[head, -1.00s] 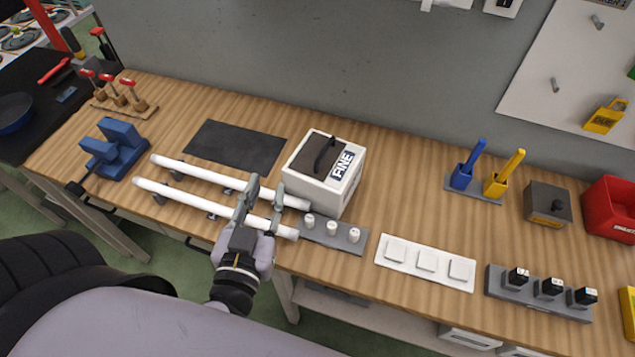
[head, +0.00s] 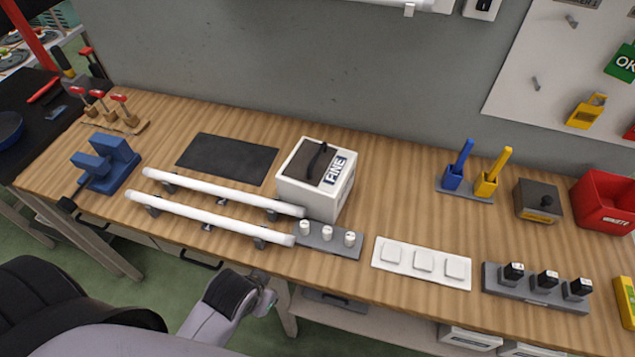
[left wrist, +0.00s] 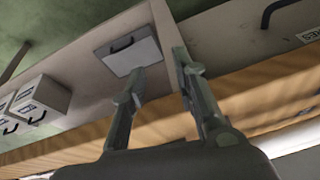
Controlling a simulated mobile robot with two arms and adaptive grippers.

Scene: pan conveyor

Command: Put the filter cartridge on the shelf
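A white box-shaped cartridge (head: 316,180) with a dark top, a black handle and a "FINE" label stands upright on the wooden bench. My left gripper (head: 267,301) is low in front of the bench edge, apart from the cartridge. In the left wrist view its two fingers (left wrist: 160,66) are spread with nothing between them. A lower shelf (head: 365,320) runs under the bench top. A flat grey piece with a dark handle (left wrist: 133,52) shows there in the left wrist view. My right gripper is not in view.
Two white tubes (head: 215,220) on supports lie left of the cartridge, near a dark mat (head: 228,158). A grey strip with white knobs (head: 327,240) is close in front of it. White boxes (left wrist: 35,102) occupy part of the lower shelf. Bench room is clear right of the cartridge.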

